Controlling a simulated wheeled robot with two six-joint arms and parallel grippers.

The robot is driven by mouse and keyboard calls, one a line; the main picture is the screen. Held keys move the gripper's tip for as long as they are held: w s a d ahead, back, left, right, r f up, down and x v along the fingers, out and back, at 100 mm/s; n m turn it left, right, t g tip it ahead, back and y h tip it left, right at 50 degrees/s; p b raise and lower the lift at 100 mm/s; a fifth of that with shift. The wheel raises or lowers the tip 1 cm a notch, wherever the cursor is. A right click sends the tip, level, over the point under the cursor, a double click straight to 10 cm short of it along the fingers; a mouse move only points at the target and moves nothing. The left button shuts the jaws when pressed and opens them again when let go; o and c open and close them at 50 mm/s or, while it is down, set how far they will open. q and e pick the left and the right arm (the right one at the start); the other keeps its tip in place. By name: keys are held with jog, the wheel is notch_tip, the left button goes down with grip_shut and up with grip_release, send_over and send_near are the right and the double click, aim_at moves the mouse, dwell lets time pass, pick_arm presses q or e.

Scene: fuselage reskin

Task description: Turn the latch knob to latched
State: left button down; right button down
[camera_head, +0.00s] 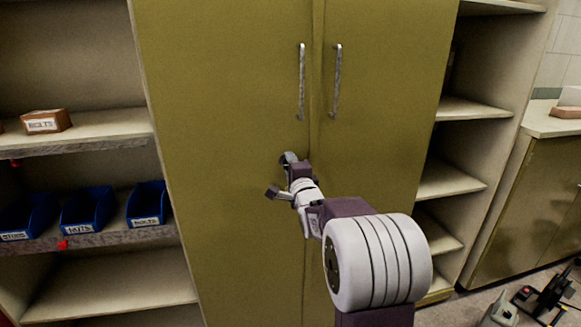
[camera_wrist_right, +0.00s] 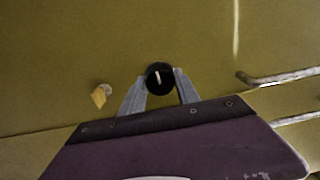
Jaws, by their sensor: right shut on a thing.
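The latch knob (camera_wrist_right: 159,78) is a round black knob with a white pointer line, on the olive cabinet door (camera_head: 225,120). In the right wrist view its pointer stands nearly upright in the picture, tilted slightly. My right gripper (camera_wrist_right: 160,86) has its two grey fingers on either side of the knob and is shut on it. In the head view my right gripper (camera_head: 289,158) is at the door below the handles, and it mostly hides the knob. My left gripper is not in view.
Two vertical metal handles, left (camera_head: 301,82) and right (camera_head: 337,82), stick out above the gripper. A small yellow tag (camera_wrist_right: 99,96) is beside the knob. Shelves with blue bins (camera_head: 88,210) stand left; an open shelf unit (camera_head: 455,180) stands right.

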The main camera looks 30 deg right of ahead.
jog(key=c, duration=0.9)
grip_release()
jog(key=v, duration=0.9)
